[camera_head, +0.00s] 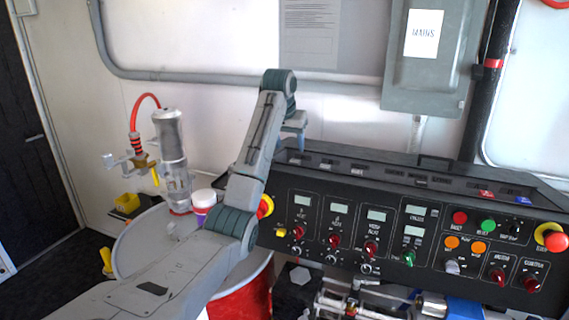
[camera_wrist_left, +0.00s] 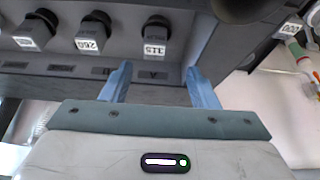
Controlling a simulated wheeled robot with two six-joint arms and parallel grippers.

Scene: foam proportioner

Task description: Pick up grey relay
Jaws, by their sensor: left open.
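My left gripper (camera_head: 302,141) hangs above the far left end of the black console (camera_head: 400,194) in the head view, and my forearm hides part of that end. In the left wrist view the two blue-grey fingers of this gripper (camera_wrist_left: 160,85) are apart, with nothing held between them. Beyond the fingertips, a dark grey block with a white numbered label (camera_wrist_left: 157,35) stands on the console, and similar labelled blocks (camera_wrist_left: 92,33) stand to its left. I cannot tell which block is the grey relay. My right gripper does not show.
A red relay-like block (camera_head: 486,193) and a blue one (camera_head: 508,198) sit on the console's top right. A grey MAINS box (camera_head: 428,75) hangs behind.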

